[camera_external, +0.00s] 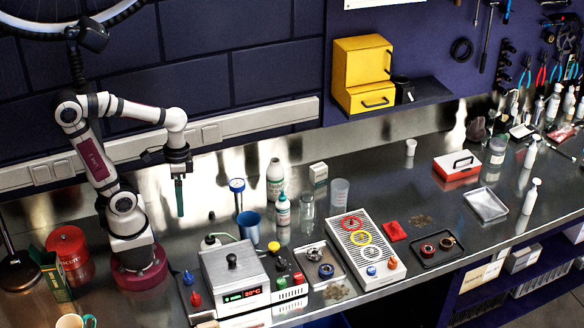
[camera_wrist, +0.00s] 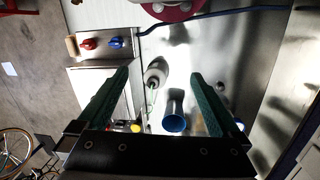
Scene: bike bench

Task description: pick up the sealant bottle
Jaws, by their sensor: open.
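One is a larger white bottle (camera_external: 275,180) with a printed label. The other is a smaller white and teal bottle (camera_external: 283,211) in front of it. My gripper (camera_external: 180,212) hangs pointing down above the bench, left of both bottles and apart from them. In the wrist view my gripper's (camera_wrist: 159,74) two green fingers are spread wide with nothing held between them. Neither bottle is clearly identifiable in the wrist view.
The heated box (camera_external: 235,275) is in front. The blue cup also shows in the wrist view (camera_wrist: 174,112). A yellow cabinet (camera_external: 363,72) sits on the wall shelf.

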